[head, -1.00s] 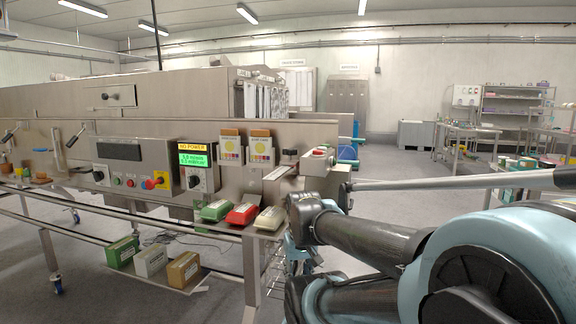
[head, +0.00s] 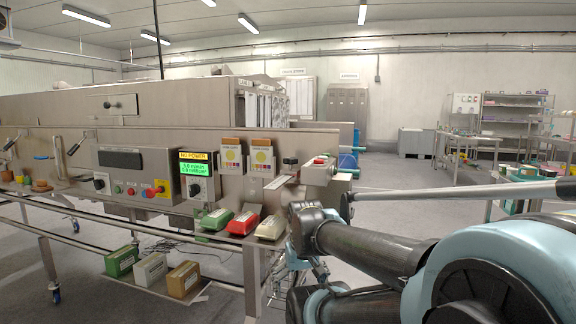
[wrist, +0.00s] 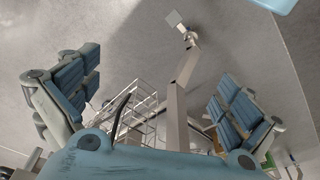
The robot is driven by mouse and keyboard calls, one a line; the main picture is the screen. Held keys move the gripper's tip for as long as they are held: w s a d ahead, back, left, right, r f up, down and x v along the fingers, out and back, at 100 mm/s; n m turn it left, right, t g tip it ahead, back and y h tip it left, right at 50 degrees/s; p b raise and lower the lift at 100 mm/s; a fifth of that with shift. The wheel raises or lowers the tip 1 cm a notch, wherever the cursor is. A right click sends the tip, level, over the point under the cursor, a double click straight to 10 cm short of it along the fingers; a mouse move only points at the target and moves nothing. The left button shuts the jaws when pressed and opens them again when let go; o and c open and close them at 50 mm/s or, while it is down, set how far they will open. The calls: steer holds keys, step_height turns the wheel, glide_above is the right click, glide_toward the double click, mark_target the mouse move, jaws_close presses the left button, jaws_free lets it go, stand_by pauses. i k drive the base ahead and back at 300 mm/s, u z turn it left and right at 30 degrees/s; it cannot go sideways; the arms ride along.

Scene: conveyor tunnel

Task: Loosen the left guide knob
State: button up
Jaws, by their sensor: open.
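My gripper (wrist: 158,100) is open and empty in the wrist view, with its blue-padded fingers wide apart above the grey floor. In the head view my arm ends at the lower middle, to the right of the machine's near corner; the fingers are mostly hidden there. The steel conveyor machine (head: 60,104) fills the left side. Its front carries black rotary knobs (head: 100,183) and (head: 195,189), and black-handled levers (head: 76,143) at the far left. I cannot tell which part is the left guide knob. My gripper touches none of these.
A box with a red button (head: 320,162) stands at the machine's right end. More boxes (head: 152,268) lie on the lower rack.

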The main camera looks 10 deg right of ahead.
mark_target(289, 161)
steer(key=u, duration=0.95)
steer(key=k, duration=0.6)
steer(key=z, duration=0.75)
